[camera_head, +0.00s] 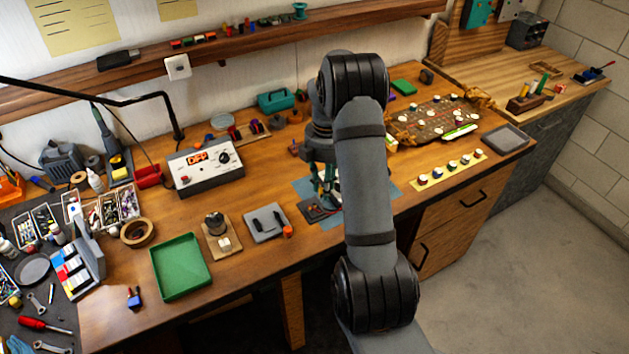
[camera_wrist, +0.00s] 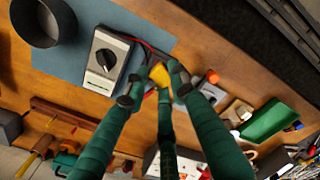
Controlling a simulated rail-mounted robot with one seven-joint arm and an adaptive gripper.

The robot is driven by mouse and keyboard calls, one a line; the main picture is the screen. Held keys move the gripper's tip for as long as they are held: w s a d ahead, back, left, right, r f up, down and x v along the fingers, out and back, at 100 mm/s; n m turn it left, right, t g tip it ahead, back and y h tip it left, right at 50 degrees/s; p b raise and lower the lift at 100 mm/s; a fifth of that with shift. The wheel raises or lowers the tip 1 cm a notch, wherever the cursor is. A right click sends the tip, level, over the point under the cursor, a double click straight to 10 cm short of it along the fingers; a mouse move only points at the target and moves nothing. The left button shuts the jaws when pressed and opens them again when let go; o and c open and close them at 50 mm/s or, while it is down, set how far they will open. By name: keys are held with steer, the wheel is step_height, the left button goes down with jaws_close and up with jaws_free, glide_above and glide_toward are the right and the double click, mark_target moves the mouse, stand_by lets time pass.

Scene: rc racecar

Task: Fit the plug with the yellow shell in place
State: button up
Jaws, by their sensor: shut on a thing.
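A yellow plug shell (camera_wrist: 160,74) shows between the green fingertips of my gripper (camera_wrist: 155,88), which is shut on it. The plug's front end is hidden by the fingers. Right beside it is a grey device with a black dial (camera_wrist: 104,61), lying on a blue mat (camera_wrist: 72,62). Red and black leads run from the device's edge toward the plug. I cannot tell whether the plug touches the device. In the head view my gripper (camera_head: 325,194) is low over the blue mat (camera_head: 304,187), and my arm hides most of that spot.
A grey tray with dark tools (camera_head: 266,222), an orange cap (camera_head: 287,231) and a green tray (camera_head: 181,266) lie left of the mat. A power supply (camera_head: 205,168) stands behind them. In the wrist view a dark round container (camera_wrist: 44,22) stands near the device.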

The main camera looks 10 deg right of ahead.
steer(key=w+f+n, duration=0.1)
steer(key=a+f+n, duration=0.1)
steer(key=f, duration=0.1)
steer(key=w+a+f+n, duration=0.1)
steer(key=shift+w+f+n+p, duration=0.25)
steer(key=shift+w+n+p, duration=0.1)
steer(key=shift+n, duration=0.05)
steer(key=b, duration=0.3)
glide_above(315, 211)
steer(key=shift+f, duration=2.05)
steer(key=shift+f+b, duration=0.35)
steer(key=shift+b, duration=0.05)
steer(key=shift+f, duration=0.3)
steer(key=o, duration=0.9)
steer(key=o, duration=0.4)
steer(key=shift+r, duration=0.15)
step_height(315, 211, up, 9)
steer(key=p, duration=0.6)
steer(key=shift+p, duration=0.35)
